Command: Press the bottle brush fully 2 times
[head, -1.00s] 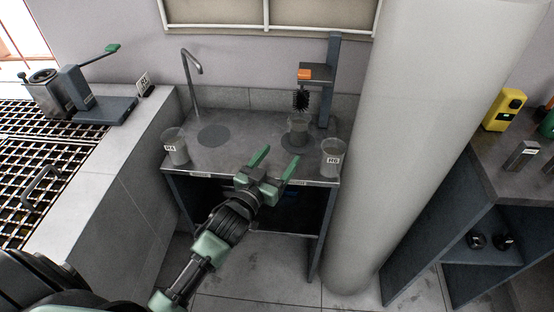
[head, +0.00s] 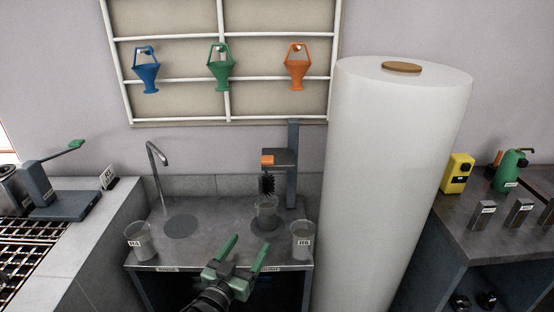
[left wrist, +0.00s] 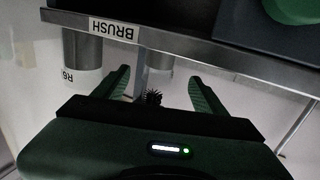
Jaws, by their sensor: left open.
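The bottle brush (head: 267,184) is a black bristled head hanging from a dark stand (head: 292,165) with an orange block (head: 267,160) on its arm. A clear beaker (head: 266,208) stands under the brush, on a dark round patch. The brush also shows small in the left wrist view (left wrist: 153,97), between the fingers and farther off. My left gripper (head: 246,247) is open and empty, in front of the table's front edge and short of the brush. In the left wrist view the green fingers (left wrist: 163,85) are apart with nothing held. My right gripper is not in view.
Beakers labelled R4 (head: 139,243) and R6 (head: 302,241) stand at the table's front corners. A faucet (head: 158,165) rises at the back left. A white column (head: 385,190) stands close on the right. Coloured funnels (head: 221,68) hang on a rack behind.

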